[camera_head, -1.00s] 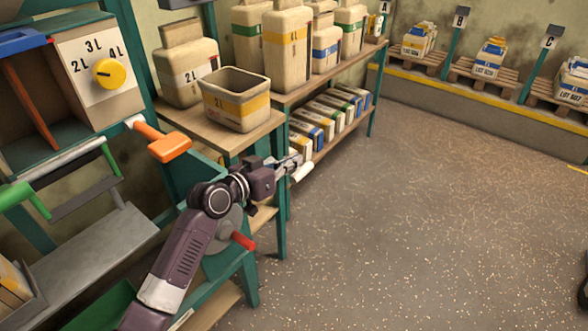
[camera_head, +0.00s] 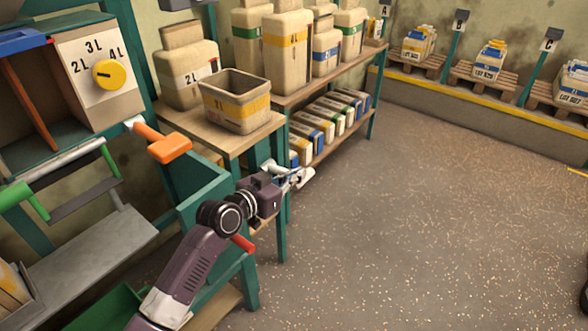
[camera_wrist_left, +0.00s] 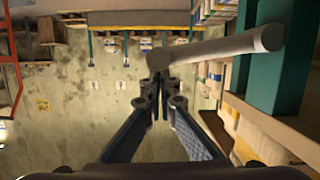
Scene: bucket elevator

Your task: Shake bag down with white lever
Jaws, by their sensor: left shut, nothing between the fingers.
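The white lever (camera_head: 305,178) shows at the front of the wooden bench, partly hidden by my left gripper. In the left wrist view the lever (camera_wrist_left: 215,50) is a pale round bar, slanting across just at or beyond the fingertips. My left gripper (camera_head: 285,180) is shut with nothing between its fingers; its tips (camera_wrist_left: 158,78) are close to the lever's left end. Whether they touch it I cannot tell. An open-topped beige bag with a yellow band (camera_head: 236,104) stands upright on the bench above the gripper. My right gripper is not in view.
An orange handle (camera_head: 168,149), a red handle (camera_head: 243,243) and a green handle (camera_head: 15,194) stick out near my left arm. A yellow dial (camera_head: 109,74) is at the upper left. Filled bags stand on the shelf (camera_head: 310,78).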

